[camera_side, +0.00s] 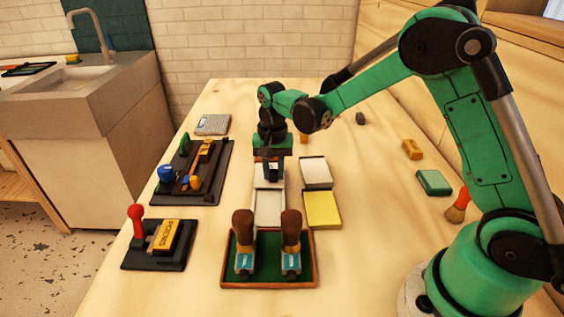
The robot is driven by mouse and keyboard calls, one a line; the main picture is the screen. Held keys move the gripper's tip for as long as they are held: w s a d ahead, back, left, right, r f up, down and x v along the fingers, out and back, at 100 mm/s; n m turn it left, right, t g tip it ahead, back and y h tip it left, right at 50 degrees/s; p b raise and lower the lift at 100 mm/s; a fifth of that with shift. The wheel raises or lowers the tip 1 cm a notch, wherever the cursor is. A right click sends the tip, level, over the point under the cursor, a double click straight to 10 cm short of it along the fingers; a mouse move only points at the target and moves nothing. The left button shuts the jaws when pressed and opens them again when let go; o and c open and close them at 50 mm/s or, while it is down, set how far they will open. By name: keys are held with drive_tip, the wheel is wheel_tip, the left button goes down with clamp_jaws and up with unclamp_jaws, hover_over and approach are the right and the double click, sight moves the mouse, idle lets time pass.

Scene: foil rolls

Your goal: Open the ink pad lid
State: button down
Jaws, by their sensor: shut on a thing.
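My gripper (268,171) points down at the far end of the white sheets in the middle of the table. It is shut on a small dark and blue piece, which looks like the ink pad lid. The fingers hide most of this piece, so its angle and how far it stands open cannot be told. The ink pad's body cannot be made out clearly behind and below the fingers.
A white sheet (269,212) lies below my gripper, with a white pad (315,171) and yellow pad (322,209) to its right. Two brown-handled stamps stand in a green tray (267,272) in front. Black trays (217,186) (131,258) lie left. A green box (434,182) lies right.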

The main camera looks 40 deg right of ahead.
idle(0.8)
drive_tip(key=s+a, duration=0.6)
drive_tip(key=shift+s+a, duration=0.15)
drive_tip(key=c, duration=0.7)
unclamp_jaws()
drive_tip(key=shift+r, duration=2.8)
drive_tip(key=shift+r, duration=0.1)
